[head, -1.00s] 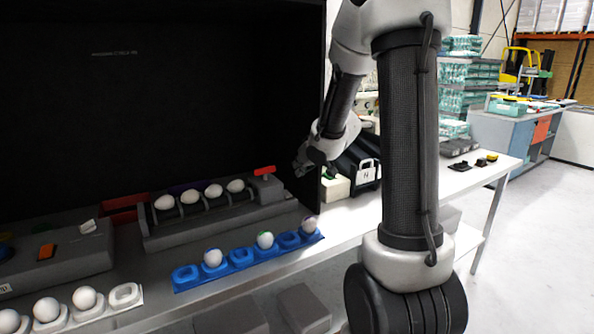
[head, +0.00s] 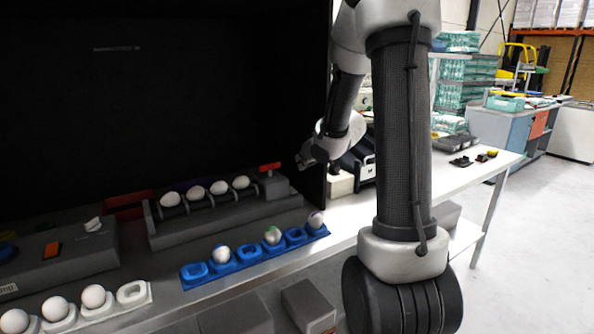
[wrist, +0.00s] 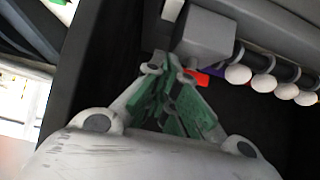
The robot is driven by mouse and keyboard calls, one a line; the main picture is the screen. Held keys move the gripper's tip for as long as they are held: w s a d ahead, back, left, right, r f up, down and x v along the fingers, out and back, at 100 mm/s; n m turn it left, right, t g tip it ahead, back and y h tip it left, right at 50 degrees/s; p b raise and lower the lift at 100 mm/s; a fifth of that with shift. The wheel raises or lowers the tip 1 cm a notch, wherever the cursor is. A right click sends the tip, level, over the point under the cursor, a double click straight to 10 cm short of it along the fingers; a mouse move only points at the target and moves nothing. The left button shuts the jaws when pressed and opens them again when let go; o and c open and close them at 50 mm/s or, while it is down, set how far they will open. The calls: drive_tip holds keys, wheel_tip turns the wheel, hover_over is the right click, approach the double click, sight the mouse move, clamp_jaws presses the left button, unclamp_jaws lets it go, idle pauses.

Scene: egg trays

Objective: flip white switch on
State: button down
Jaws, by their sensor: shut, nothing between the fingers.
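The white switch (head: 93,224) sits on top of a dark grey control box (head: 85,262) at the left of the head view, near the box's far right corner. It looks tilted, but I cannot tell whether it is on or off. My gripper (head: 302,163) is well to the right of the switch, above the right end of the roller unit and close to the black enclosure's right edge. In the wrist view my gripper's green-padded fingers (wrist: 166,72) are shut and empty. The white switch is not seen in the wrist view.
The roller unit (head: 215,217) with several eggs and a red handle (head: 270,166) stands between my gripper and the control box. The box also has an orange switch (head: 51,250). A blue egg tray (head: 222,267) and a white egg tray (head: 133,292) lie in front.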

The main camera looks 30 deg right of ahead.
hover_over(292, 191)
drive_tip(key=f, duration=0.5)
drive_tip(key=shift+w+d+f, duration=0.15)
drive_tip(key=shift+w+f, duration=0.05)
drive_tip(key=shift+w, duration=0.15)
drive_tip(key=shift+w+f, duration=0.25)
drive_tip(key=shift+f, duration=1)
drive_tip(key=shift+w+f, duration=0.1)
drive_tip(key=shift+f, duration=0.65)
drive_tip(key=shift+w+f+g, duration=0.2)
drive_tip(key=shift+f+g, duration=0.1)
drive_tip(key=shift+g, duration=0.1)
drive_tip(key=shift+s, duration=0.2)
drive_tip(key=shift+s, duration=0.65)
drive_tip(key=shift+r, duration=0.15)
